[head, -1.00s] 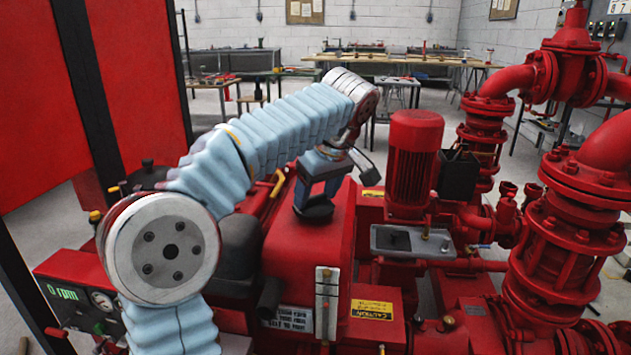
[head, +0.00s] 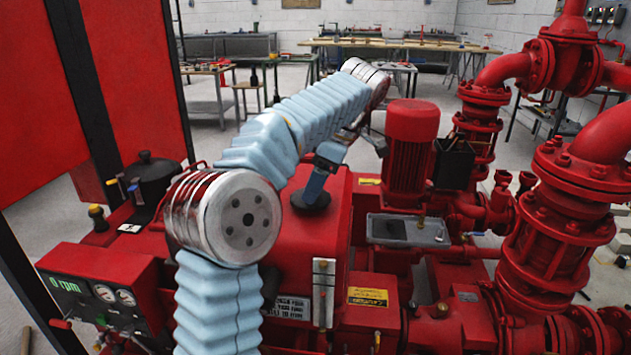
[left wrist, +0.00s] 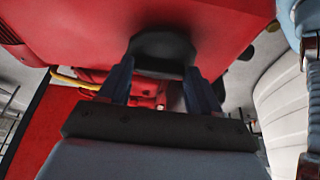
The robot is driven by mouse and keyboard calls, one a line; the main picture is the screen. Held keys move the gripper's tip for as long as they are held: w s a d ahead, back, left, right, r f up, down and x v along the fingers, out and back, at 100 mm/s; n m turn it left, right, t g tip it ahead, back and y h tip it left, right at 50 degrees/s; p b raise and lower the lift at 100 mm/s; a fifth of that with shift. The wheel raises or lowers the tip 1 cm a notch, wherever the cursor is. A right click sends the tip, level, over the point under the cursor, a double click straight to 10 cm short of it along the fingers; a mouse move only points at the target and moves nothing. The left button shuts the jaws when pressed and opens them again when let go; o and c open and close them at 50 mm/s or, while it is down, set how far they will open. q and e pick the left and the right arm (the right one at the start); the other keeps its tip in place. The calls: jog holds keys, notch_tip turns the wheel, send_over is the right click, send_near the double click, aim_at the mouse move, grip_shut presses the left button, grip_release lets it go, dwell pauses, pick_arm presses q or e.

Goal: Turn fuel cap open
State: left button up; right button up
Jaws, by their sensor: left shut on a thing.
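The fuel cap (head: 310,202) is a round black cap on top of the red fuel tank (head: 335,228), near the middle of the head view. My left gripper (head: 313,190) comes down on it from above and is shut on it. In the left wrist view the black cap (left wrist: 163,48) sits between the two dark blue fingers of my left gripper (left wrist: 160,75), against the red tank surface. I cannot tell whether the cap is loose from its neck. My right gripper is not in view.
Large red pipes (head: 560,215) fill the right side. A control panel (head: 95,295) is at the lower left. Workbenches (head: 400,50) stand far back.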

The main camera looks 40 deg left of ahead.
pick_arm(q)
jog(key=shift+n, duration=0.3)
jog(key=o, duration=1.1)
jog(key=shift+c, duration=0.2)
